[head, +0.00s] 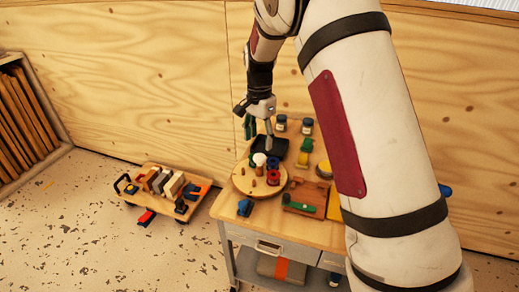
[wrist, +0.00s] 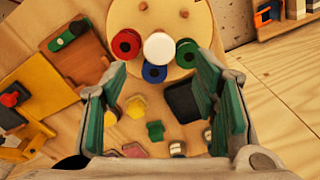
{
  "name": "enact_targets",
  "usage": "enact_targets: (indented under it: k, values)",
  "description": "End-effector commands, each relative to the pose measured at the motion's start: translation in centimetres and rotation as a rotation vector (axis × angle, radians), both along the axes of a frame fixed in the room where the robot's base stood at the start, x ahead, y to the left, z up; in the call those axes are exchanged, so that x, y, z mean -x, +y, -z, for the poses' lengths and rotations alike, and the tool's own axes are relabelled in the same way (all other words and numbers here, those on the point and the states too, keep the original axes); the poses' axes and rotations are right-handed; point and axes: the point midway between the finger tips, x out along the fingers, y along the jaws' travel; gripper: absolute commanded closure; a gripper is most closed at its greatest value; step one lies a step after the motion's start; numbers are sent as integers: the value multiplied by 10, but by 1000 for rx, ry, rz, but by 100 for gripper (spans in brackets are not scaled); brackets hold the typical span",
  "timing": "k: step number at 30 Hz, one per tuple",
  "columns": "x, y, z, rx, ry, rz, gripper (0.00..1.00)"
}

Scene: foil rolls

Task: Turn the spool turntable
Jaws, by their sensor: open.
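The spool turntable (head: 243,183) is a round light-wood disc on the front left of the bench. In the wrist view the turntable (wrist: 124,12) is at the top, partly cut off by the frame edge. It carries a red spool (wrist: 126,43), a white spool (wrist: 158,47), a blue spool (wrist: 154,73) and a green spool (wrist: 187,52), plus bare wooden pegs (wrist: 143,6). My gripper (head: 258,132) is open and empty above the bench, behind the turntable. Its green-padded fingers (wrist: 162,72) stand wide apart, and I see no contact with the disc or spools.
A black tray (head: 281,144) lies behind the turntable. Small jars (head: 281,124) stand further back. A brown board with a green piece (head: 299,208) and a yellow panel (head: 335,205) are to the right. A low cart (head: 150,176) with several blocks stands left of the bench.

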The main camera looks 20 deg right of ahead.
Motion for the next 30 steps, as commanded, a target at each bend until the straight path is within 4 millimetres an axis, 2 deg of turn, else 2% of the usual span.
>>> enact_targets:
  k: [3,9,23,26,30]
  values:
    - [0,1,-24,0,-2,-2,45]
    - [0,1,-47,0,0,-2,45]
    - [1,0,-56,0,-1,-3,45]
    - [10,0,-69,-8,-11,-24,45]
    - [42,-2,-113,-25,-45,-108,45]
